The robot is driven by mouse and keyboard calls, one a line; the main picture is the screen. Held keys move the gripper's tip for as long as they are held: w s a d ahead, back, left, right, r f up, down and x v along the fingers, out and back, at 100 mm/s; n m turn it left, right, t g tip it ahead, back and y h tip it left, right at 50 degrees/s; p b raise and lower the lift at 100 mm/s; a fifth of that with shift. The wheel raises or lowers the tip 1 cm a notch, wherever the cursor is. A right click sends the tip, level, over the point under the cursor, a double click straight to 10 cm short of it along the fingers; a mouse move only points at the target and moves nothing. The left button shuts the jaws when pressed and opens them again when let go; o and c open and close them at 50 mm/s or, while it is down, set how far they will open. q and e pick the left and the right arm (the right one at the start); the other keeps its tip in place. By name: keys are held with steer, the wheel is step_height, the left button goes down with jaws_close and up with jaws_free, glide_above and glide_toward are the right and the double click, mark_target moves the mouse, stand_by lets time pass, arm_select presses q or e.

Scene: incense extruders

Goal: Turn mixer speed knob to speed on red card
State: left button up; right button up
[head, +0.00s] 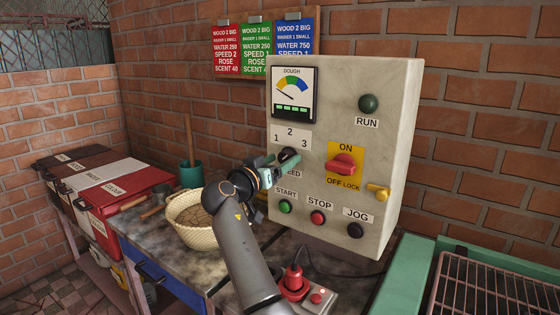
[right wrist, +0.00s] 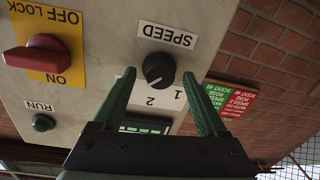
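The speed knob (head: 288,154) is a round black dial on the pale control panel (head: 390,120), below the numbers 1, 2 and 3. It also shows in the right wrist view (right wrist: 158,68), upside down, with a small white mark on the side toward the numbers. The red card (head: 227,50) on the wall reads SPEED 2. My right gripper (head: 282,167) is at the panel, partly covering the knob and the SPEED label. In the right wrist view its green fingers (right wrist: 158,78) are apart, with the knob framed between them. Contact cannot be told. My left gripper is out of view.
Beside the red card hang a green card (head: 255,48) and a blue card (head: 292,38). A red OFF LOCK switch (head: 344,163) and START (head: 285,207), STOP (head: 318,217) and JOG (head: 355,230) buttons sit close by. A basket (head: 190,230) stands on the bench.

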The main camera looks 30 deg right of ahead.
jaws_close()
stand_by(0.4)
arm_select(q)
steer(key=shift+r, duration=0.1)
arm_select(e)
steer(key=shift+r+n+p, duration=0.15)
steer(key=shift+n+p, duration=0.35)
steer(key=shift+n, duration=0.1)
steer(key=n+p, duration=0.2)
steer(key=n, duration=0.1)
steer(key=shift+r, duration=0.1)
steer(key=shift+n+p, duration=1.05)
steer(key=shift+n, duration=0.05)
steer(key=shift+n+p, duration=0.6)
steer(key=shift+n, duration=0.2)
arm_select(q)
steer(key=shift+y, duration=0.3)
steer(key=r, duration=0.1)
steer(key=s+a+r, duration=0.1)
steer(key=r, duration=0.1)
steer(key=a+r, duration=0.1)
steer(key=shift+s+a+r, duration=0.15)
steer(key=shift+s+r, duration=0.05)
arm_select(e)
steer(key=shift+n, duration=0.4)
